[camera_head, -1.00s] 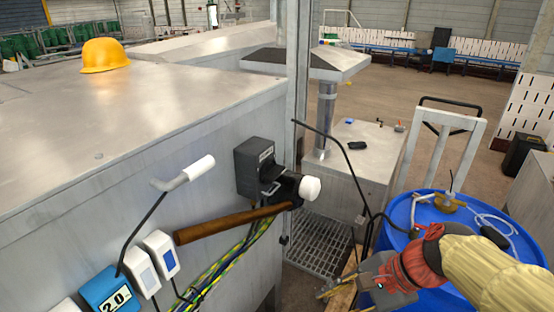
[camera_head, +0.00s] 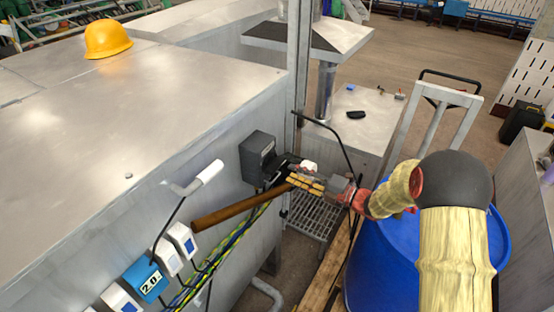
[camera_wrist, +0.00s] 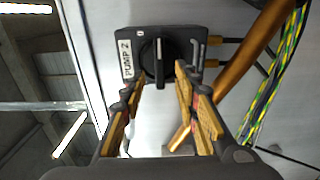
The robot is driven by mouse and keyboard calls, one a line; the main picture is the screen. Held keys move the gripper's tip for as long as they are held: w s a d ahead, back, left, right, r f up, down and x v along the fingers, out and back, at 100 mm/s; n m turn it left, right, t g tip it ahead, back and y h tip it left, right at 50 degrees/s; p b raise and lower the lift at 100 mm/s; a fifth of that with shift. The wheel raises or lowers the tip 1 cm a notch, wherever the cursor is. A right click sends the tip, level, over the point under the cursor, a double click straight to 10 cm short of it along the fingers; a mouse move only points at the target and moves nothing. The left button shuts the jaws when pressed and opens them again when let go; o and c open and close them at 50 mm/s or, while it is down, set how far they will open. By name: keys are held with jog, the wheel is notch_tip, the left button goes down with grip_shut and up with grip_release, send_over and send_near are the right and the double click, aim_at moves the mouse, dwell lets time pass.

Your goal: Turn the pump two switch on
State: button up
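The pump two switch (camera_head: 256,154) is a dark grey box on the side wall of the large metal housing. In the wrist view its face carries a "PUMP 2" label (camera_wrist: 127,60) and a black rotary knob (camera_wrist: 158,60), whose pointer bar lies along the picture's vertical. My gripper (camera_wrist: 158,86) is open, its two yellow-padded fingers apart with the knob between and just beyond the tips. Contact with the knob cannot be told. In the head view my gripper (camera_head: 291,176) reaches in from the right and hides part of the switch front.
A brown pipe (camera_head: 238,208) and yellow-green cables (camera_head: 228,244) run below the switch. A pipe with a white end (camera_head: 207,173) sticks out to the left. A blue barrel (camera_head: 385,260) stands at the right, near a metal post (camera_head: 299,60). A yellow helmet (camera_head: 108,40) lies on the housing.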

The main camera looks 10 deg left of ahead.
aim_at(279, 167)
jog(key=p+x, duration=0.1)
jog(key=x, duration=0.6)
jog(key=shift+w+a, duration=0.2)
jog(key=shift+a, duration=0.15)
jog(key=c, duration=0.3)
jog(key=c, duration=0.4)
grip_shut()
